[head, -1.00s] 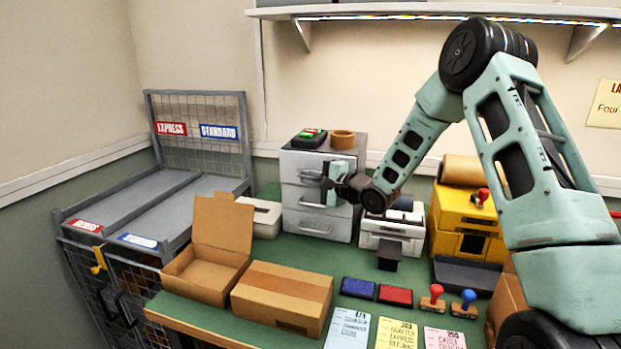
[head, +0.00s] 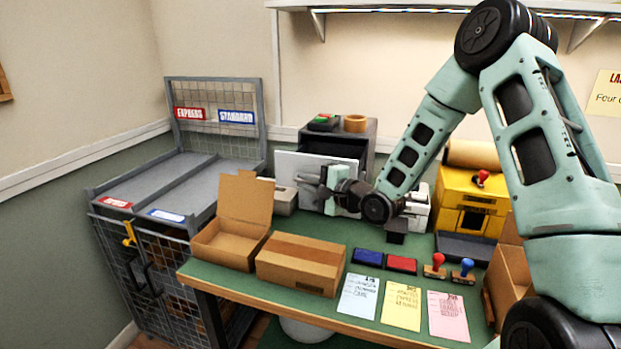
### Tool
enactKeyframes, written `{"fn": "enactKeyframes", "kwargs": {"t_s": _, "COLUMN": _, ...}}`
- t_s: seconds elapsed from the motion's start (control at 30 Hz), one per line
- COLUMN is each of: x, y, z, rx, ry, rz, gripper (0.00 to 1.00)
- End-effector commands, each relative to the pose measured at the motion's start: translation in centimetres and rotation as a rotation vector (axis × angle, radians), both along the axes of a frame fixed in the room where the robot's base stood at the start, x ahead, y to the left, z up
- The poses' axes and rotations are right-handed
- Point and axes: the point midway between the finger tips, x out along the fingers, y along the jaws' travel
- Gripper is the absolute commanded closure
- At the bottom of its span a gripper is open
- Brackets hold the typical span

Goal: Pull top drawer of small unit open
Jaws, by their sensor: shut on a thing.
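The small drawer unit (head: 367,140) stands at the back of the green bench, grey with a pale front. Its top drawer (head: 290,164) is pulled out toward me, and a dark gap shows behind its front panel. My gripper (head: 324,186) is at the front of that drawer, shut on its handle. The handle itself is mostly hidden by the fingers. The lower drawers are hidden behind the open drawer and my gripper.
An open cardboard box (head: 225,245) and a closed carton (head: 300,264) stand in front of the unit. Ink pads (head: 368,257), stamps (head: 435,266) and coloured sheets (head: 401,304) lie to the right. A tape roll (head: 355,123) sits on the unit. A yellow machine (head: 465,200) stands right.

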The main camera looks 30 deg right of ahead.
Motion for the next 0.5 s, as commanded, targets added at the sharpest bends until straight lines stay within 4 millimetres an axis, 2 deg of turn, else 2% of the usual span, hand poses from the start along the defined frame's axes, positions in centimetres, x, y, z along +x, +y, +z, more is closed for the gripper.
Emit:
{"fn": "enactKeyframes", "kwargs": {"t_s": 0.4, "x": -0.26, "y": 0.14, "z": -0.13, "rx": -0.002, "ry": 0.004, "rz": -0.001, "gripper": 1.00}}
{"fn": "enactKeyframes", "kwargs": {"t_s": 0.43, "x": -0.26, "y": 0.14, "z": -0.13, "rx": -0.002, "ry": 0.004, "rz": -0.001, "gripper": 0.83}}
{"fn": "enactKeyframes", "kwargs": {"t_s": 0.5, "x": -0.25, "y": 0.15, "z": -0.11, "rx": -0.001, "ry": 0.003, "rz": -0.001, "gripper": 0.69}}
